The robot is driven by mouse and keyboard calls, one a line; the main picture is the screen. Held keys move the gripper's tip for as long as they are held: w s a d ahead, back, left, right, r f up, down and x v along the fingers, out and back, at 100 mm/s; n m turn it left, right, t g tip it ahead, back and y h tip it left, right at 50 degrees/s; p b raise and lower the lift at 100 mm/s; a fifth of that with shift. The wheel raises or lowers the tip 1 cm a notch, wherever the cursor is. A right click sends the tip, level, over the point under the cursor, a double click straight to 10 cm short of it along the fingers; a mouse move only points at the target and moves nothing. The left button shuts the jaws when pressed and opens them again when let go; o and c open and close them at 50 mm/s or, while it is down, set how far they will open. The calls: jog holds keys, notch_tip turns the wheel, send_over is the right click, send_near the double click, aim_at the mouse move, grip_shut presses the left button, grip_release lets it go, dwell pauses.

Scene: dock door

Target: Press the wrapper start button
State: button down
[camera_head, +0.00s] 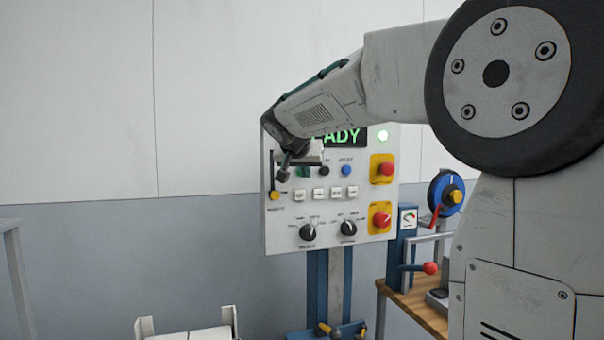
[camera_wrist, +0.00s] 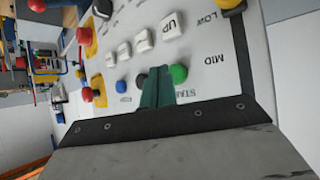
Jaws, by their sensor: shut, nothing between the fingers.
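The wrapper control panel (camera_head: 279,238) stands upright on a post, its display partly hidden by my arm and reading "...ADY" in green. The green start button (camera_wrist: 179,74) shows in the wrist view beside a partly covered label beginning "STA". In the head view the green button (camera_head: 303,172) is partly hidden by my gripper. My gripper (camera_head: 284,175) is in front of the panel's upper left. Its teal fingers (camera_wrist: 156,72) are shut and empty, and appear right beside the green button in the wrist view. I cannot tell whether they touch the panel.
Close by are a black button (camera_head: 324,171), a blue button (camera_head: 346,170), several white buttons (camera_head: 320,194) and a yellow-ended lever (camera_head: 274,196). Red mushroom buttons (camera_head: 387,169) sit at right, dark knobs (camera_head: 308,232) below. A wooden bench (camera_head: 415,305) stands right.

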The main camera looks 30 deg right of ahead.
jog(key=shift+w, duration=0.15)
jog(key=shift+w+d, duration=0.1)
jog(key=shift+w, duration=0.2)
jog(key=shift+w+d, duration=0.1)
jog(key=shift+w, duration=0.35)
dwell(0.8)
jog(key=shift+s, duration=0.1)
jog(key=shift+s+a, duration=0.25)
jog(key=shift+s, duration=0.55)
